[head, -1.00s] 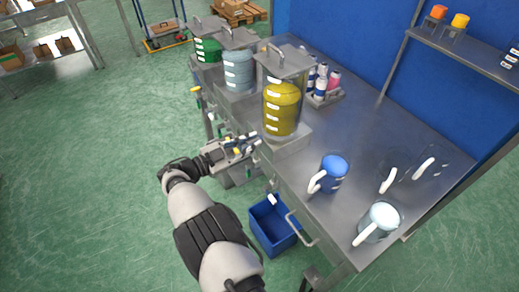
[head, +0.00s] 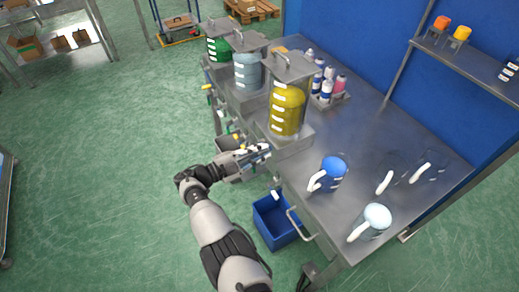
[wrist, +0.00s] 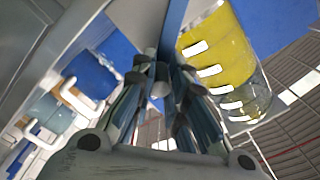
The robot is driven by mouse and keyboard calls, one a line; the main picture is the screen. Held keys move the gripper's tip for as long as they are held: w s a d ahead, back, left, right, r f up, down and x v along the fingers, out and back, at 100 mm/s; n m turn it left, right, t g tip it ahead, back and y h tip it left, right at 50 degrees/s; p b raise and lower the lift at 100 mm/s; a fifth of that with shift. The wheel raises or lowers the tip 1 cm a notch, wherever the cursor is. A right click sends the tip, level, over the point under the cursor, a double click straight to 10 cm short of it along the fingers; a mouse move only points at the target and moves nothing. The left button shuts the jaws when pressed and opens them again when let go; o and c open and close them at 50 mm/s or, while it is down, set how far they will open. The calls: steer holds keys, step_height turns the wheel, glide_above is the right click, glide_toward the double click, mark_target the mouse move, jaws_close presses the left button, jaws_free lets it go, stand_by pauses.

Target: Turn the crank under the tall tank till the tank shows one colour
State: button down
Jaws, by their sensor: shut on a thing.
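The nearest tank (head: 287,112), apparently the tall one, is clear with a grey lid and white level marks. It shows yellow throughout its filled part in the head view, and yellow in the wrist view (wrist: 222,62) with a clear, greyish end. My gripper (head: 264,150) is at the bench's front edge, below and left of this tank. In the wrist view my gripper's fingers (wrist: 158,75) close together on a small grey part, apparently the crank handle. The crank is mostly hidden by the fingers.
A light blue tank (head: 247,72) and a green tank (head: 218,48) stand farther back. A blue bin (head: 277,224) is on the floor below the bench. A blue jug (head: 326,176) and a pale jug (head: 372,220) stand on the bench (head: 300,190).

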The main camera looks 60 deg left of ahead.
steer(key=shift+f, duration=0.1)
stand_by(0.6)
steer(key=c, duration=1.6)
jaws_free()
steer(key=shift+d, duration=0.1)
steer(key=shift+o, duration=0.2)
